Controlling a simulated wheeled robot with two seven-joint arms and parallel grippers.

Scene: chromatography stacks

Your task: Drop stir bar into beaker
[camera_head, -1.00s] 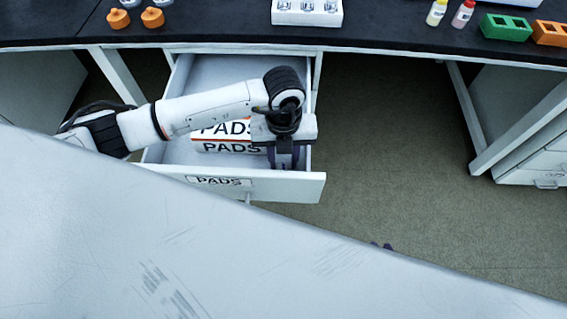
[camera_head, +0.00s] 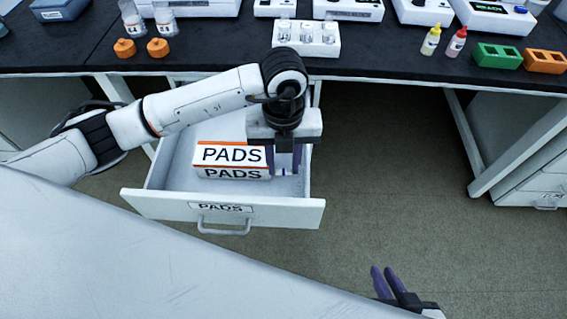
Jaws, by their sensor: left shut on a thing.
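My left gripper (camera_head: 285,158) hangs fingers down over the right side of an open drawer (camera_head: 165,205), beside the PADS box (camera_head: 232,155). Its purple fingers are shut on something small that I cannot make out. No stir bar can be made out in this view. Two clear labelled glass vessels (camera_head: 164,22) stand at the back left of the bench; I cannot tell whether one is the beaker. My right gripper (camera_head: 382,271) shows at the bottom, with its purple fingers slightly apart and nothing seen between them.
The black bench (camera_head: 390,60) holds two orange pieces (camera_head: 158,48), a white holder with clear vessels (camera_head: 290,48), small bottles (camera_head: 430,40), green (camera_head: 497,57) and orange (camera_head: 545,62) racks, and white instruments. A pale surface (camera_head: 150,270) fills the lower left. The floor right of the drawer is clear.

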